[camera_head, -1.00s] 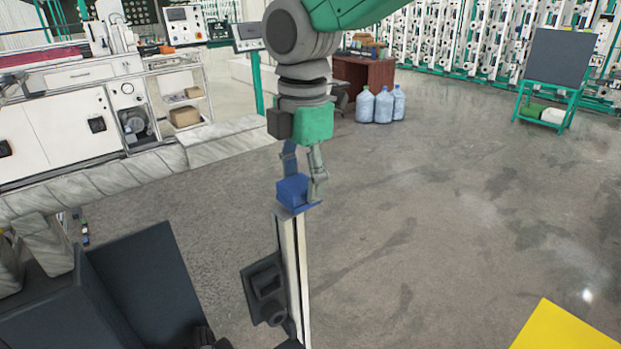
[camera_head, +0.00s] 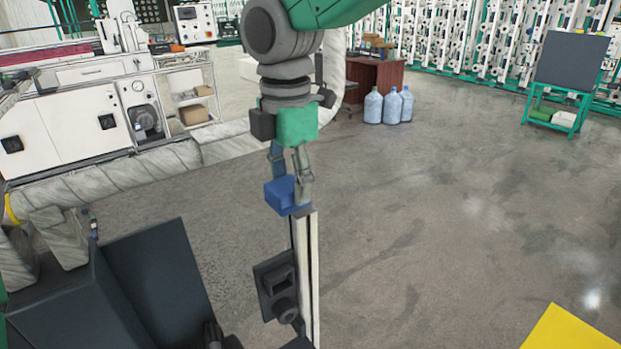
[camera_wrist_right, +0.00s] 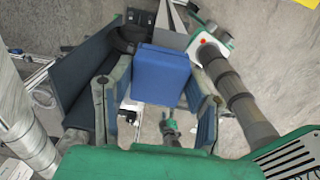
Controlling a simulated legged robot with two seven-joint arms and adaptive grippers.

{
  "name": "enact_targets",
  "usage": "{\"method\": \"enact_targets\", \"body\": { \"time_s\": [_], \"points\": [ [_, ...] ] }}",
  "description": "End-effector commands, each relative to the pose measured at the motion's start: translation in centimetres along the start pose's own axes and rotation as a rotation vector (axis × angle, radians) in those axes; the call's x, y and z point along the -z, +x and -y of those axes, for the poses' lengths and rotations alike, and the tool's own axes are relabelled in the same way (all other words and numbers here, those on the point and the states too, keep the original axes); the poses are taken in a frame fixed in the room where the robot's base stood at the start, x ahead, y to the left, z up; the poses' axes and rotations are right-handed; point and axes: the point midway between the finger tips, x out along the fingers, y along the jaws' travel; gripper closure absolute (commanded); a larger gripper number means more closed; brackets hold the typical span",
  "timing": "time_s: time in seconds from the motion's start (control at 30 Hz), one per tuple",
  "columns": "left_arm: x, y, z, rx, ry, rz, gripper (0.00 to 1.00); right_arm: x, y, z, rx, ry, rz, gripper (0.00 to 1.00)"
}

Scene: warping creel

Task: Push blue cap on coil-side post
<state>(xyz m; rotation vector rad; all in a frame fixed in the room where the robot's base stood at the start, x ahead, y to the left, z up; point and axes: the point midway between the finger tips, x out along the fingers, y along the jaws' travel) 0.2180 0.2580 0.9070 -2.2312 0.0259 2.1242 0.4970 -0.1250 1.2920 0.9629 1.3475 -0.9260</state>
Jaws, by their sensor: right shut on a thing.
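The blue cap (camera_head: 280,195) is a boxy block between the fingers of my right gripper (camera_head: 289,190), which is shut on it. The cap is at the upper end of a pale upright post (camera_head: 309,265). In the head view the cap sits mostly left of the post's top, overlapping only its edge. I cannot tell whether they touch. In the right wrist view the cap (camera_wrist_right: 160,76) fills the space between the fingers, and its underside is hidden. My left gripper cannot be made out in the head view.
A black bracket (camera_head: 276,285) is fixed on the post's left side. A dark panelled box (camera_head: 150,285) stands at the lower left. A yellow surface (camera_head: 570,328) shows at the lower right. Blue water bottles (camera_head: 388,106) stand farther back. The floor right of the post is open.

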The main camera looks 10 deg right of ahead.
Motion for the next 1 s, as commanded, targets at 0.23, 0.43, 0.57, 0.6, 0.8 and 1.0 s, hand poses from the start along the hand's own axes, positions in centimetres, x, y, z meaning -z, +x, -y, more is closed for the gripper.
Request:
{"method": "enact_targets", "body": {
  "time_s": [0.23,0.43,0.57,0.6,0.8,1.0],
  "points": [
    [0.0,0.0,0.1,0.002,-0.004,0.0,0.55,-0.5,0.1,0.2,-0.002,-0.002,-0.002,0.87],
    [0.0,0.0,0.1,0.002,-0.003,0.001,0.55,-3.5,0.6,1.3,-0.009,0.003,-0.027,0.87],
    [0.0,0.0,0.1,0.001,-0.002,0.0,0.55,-4.8,0.9,1.8,-0.012,0.004,-0.035,0.87],
    [0.0,0.0,0.1,0.001,-0.002,0.0,0.55,-5.0,1.0,1.8,-0.013,0.004,-0.037,0.87],
    [0.0,0.0,0.1,0.001,-0.001,0.0,0.55,-4.6,1.2,1.6,-0.01,0.005,-0.029,0.87],
    [0.0,0.0,0.1,0.001,-0.003,0.0,0.55,-3.6,1.2,1.3,-0.008,0.002,-0.021,0.87]
  ]
}}
